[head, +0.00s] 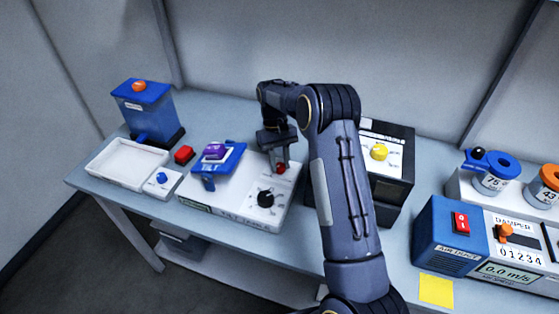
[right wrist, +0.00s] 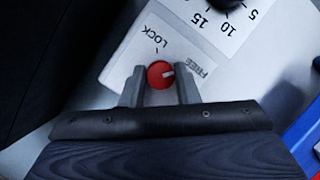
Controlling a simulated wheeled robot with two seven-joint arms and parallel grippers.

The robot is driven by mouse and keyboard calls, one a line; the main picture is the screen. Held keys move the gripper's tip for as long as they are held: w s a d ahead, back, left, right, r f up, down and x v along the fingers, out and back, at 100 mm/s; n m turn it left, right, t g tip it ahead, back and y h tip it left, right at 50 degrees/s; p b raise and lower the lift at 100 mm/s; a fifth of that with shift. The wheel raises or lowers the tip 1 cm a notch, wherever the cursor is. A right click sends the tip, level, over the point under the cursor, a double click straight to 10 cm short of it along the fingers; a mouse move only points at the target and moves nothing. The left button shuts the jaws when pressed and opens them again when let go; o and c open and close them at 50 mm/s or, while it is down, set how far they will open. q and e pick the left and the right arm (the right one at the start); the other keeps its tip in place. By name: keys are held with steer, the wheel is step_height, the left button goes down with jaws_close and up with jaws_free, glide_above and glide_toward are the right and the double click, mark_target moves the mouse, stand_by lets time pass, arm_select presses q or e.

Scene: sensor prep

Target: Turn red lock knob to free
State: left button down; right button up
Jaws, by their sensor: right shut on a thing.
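The red lock knob (head: 281,169) is on the top of a white device (head: 230,208), below the jaws of my right gripper (head: 279,160). In the right wrist view the red knob (right wrist: 153,76) sits between the two fingers of my right gripper (right wrist: 160,80), which is shut on it. The LOCK label (right wrist: 162,43) is above the knob in that view. My left gripper is not in view.
A black dial (head: 265,199) is close to the red knob on the same device. A purple-topped blue part (head: 216,153) stands at its left. A black box with a yellow knob (head: 379,152) stands to the right behind my arm. A white tray (head: 100,160) lies at far left.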

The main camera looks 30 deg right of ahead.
steer(key=shift+m, duration=0.6)
steer(key=shift+y, duration=0.3)
steer(key=o, duration=1)
steer(key=shift+d+r, duration=0.1)
steer(key=v, duration=0.7)
steer(key=shift+w+r+b, duration=0.1)
steer(key=shift+r+b, duration=0.25)
steer(key=shift+b, duration=0.05)
